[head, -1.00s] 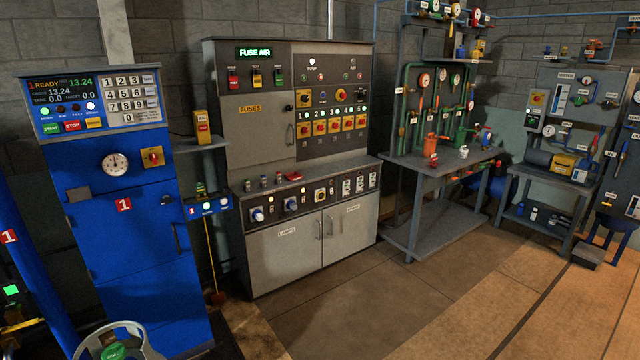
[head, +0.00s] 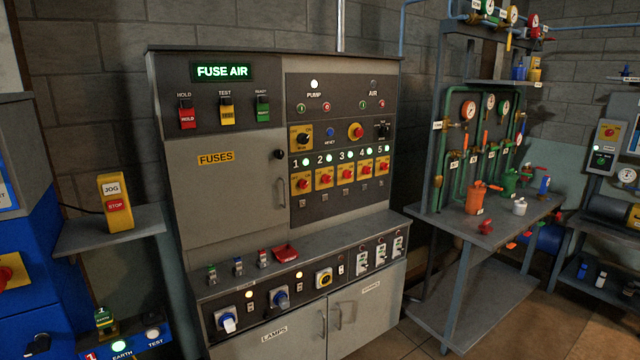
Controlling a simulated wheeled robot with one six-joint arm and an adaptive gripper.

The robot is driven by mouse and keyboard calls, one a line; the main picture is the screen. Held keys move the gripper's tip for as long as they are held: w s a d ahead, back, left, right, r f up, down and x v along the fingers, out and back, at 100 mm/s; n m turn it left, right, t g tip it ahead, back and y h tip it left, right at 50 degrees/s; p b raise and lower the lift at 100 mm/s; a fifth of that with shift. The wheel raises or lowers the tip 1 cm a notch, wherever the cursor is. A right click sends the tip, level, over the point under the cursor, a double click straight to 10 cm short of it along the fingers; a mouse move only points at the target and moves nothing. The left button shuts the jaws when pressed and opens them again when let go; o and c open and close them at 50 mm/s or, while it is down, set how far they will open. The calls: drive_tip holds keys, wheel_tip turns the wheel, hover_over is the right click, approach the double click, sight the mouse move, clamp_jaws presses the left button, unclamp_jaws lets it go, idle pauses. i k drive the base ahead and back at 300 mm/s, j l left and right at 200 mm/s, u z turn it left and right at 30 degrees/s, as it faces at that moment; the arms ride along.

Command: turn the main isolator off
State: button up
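Below are several red rotary switches on yellow plates, numbered from 1 (head: 302,183) rightward, with lit lamps above. I cannot tell from lettering which switch is the main isolator. My gripper is not in view.
A shelf with a yellow JOG/STOP box (head: 116,202) stands left, beside a blue cabinet (head: 35,240). A pipework bench (head: 500,228) stands right. Brown floor (head: 590,320) is open at lower right.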

sight(303, 139)
drive_tip(key=i+l, duration=0.1)
drive_tip(key=i, duration=2.4)
drive_tip(key=j+u, duration=0.05)
drive_tip(key=j, duration=0.05)
